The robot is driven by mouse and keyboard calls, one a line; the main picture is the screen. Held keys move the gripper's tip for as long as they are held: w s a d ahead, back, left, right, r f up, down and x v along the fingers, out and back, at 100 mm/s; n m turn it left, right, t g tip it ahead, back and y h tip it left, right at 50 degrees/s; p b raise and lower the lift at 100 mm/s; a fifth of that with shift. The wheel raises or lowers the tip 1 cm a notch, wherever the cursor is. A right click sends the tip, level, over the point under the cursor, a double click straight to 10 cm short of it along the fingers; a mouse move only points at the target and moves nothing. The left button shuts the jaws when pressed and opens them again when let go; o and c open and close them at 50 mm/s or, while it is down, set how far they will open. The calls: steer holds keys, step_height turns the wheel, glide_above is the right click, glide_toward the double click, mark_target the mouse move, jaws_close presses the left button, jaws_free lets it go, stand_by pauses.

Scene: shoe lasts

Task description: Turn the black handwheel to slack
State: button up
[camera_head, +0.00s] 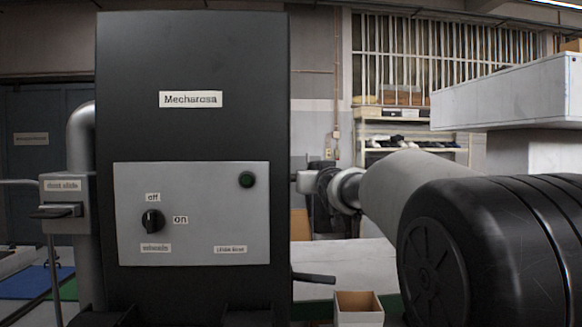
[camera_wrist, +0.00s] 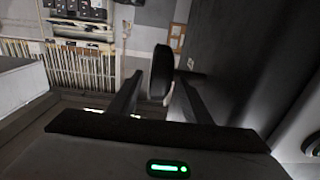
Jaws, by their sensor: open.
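The black handwheel (camera_wrist: 161,72) shows nearly edge-on in the wrist view, as a dark rounded disc beside the dark machine side. My gripper (camera_wrist: 158,88) is open, with one finger on each side of the wheel. I cannot tell whether either finger touches it. In the head view my gripper (camera_head: 322,190) is at the right side of the dark machine (camera_head: 200,60), by a short shaft. The wheel and gripper are hard to tell apart there. The wheel's face and any marking on it are hidden.
A lever (camera_head: 313,278) sticks out low on the right. An open cardboard box (camera_head: 358,308) stands below. Shelves (camera_head: 412,140) stand behind.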

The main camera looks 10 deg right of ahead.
steer(key=shift+w+p, duration=0.35)
steer(key=shift+w, duration=1.25)
